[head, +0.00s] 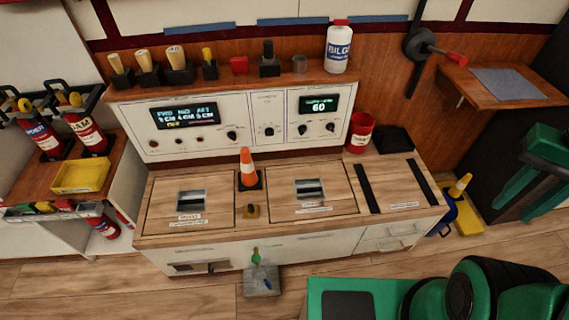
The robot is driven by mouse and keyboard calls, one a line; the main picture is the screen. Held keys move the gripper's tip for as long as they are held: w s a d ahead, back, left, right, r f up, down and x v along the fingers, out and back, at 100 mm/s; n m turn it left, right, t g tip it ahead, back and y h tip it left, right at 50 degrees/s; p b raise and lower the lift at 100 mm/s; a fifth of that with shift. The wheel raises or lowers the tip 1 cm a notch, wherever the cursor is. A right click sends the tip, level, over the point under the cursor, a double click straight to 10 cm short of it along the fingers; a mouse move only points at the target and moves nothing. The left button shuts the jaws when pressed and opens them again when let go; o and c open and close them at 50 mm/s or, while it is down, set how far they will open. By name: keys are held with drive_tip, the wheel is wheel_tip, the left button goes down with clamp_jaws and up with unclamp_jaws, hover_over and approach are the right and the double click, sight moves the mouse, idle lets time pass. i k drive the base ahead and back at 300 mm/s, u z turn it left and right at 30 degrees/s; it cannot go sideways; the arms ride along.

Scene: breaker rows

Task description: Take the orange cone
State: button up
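The orange cone (247,165) has a white band and a dark square base. It stands upright on the wooden counter (240,229), between two hatches with recessed handles. A small yellow-brown block sits just in front of it.
A control panel (255,120) with two displays rises behind the cone. A red can (360,132) stands to the right, and a white bottle (338,46) is on the shelf above. A grey block (262,280) is on the floor in front.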

sight(250, 179)
drive_tip(key=z, duration=1.85)
drive_tip(key=k, duration=1.25)
drive_tip(key=u, duration=1.75)
drive_tip(key=i, duration=1)
drive_tip(key=u, duration=0.05)
